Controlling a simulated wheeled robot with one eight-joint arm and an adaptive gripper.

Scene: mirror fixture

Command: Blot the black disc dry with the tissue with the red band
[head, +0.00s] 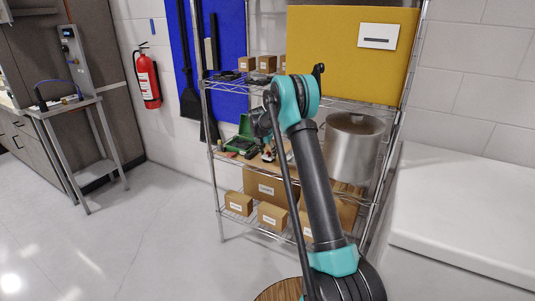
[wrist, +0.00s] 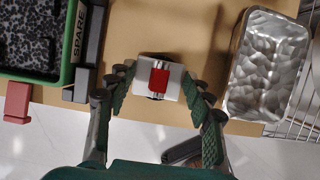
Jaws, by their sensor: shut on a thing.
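The tissue (wrist: 172,72), a small white pad with a red band (wrist: 159,80) around its middle, is between the fingers of my gripper (wrist: 158,84) in the wrist view. The fingers are shut on its left and right sides. Small dark edges show just above and below the tissue. They may belong to the black disc, but I cannot tell; no whole disc is visible. In the head view my arm hides most of the gripper and the tissue at the middle shelf.
A green case marked SPARE with dark speckled lining (wrist: 69,45) stands left, and a shiny metal tray (wrist: 268,65) right, on the tan shelf board (wrist: 200,30). A red block (wrist: 17,102) is at the front left edge. A large steel pot (head: 352,150) stands right on the wire rack.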

